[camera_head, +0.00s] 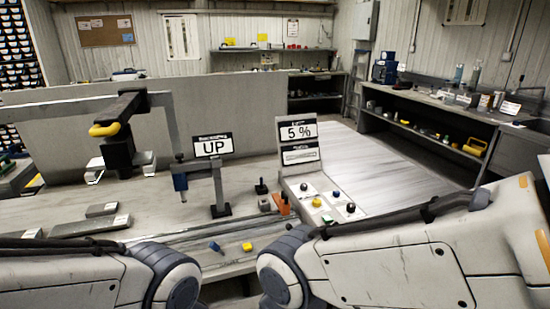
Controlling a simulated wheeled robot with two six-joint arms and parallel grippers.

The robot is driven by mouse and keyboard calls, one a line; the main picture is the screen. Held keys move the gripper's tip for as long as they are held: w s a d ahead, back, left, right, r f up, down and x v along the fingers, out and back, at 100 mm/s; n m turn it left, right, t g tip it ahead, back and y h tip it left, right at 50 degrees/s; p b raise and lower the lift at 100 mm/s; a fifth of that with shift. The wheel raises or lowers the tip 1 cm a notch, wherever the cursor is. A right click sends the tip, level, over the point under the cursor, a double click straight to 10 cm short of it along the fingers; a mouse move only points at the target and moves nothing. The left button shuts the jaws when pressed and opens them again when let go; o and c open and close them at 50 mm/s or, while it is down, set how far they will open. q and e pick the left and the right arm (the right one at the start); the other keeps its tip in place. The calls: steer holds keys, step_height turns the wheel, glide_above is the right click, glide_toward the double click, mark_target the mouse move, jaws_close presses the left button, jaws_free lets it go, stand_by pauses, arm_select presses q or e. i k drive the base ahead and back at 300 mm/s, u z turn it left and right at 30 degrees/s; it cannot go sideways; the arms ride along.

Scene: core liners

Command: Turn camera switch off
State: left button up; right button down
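I cannot tell which one is the camera switch. My two arms cross the bottom of the view, one from each side. Neither gripper shows.
Grey bars (90,226) lie on the workbench (150,200) at left. An orange part (281,203) and a small black lever (261,187) sit beside the control box. Small blue and yellow pieces lie near the front. A side bench (430,105) with tools stands at right.

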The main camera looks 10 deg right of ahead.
mark_target(351, 207)
steer(key=z, duration=0.55)
steer(key=i, duration=0.8)
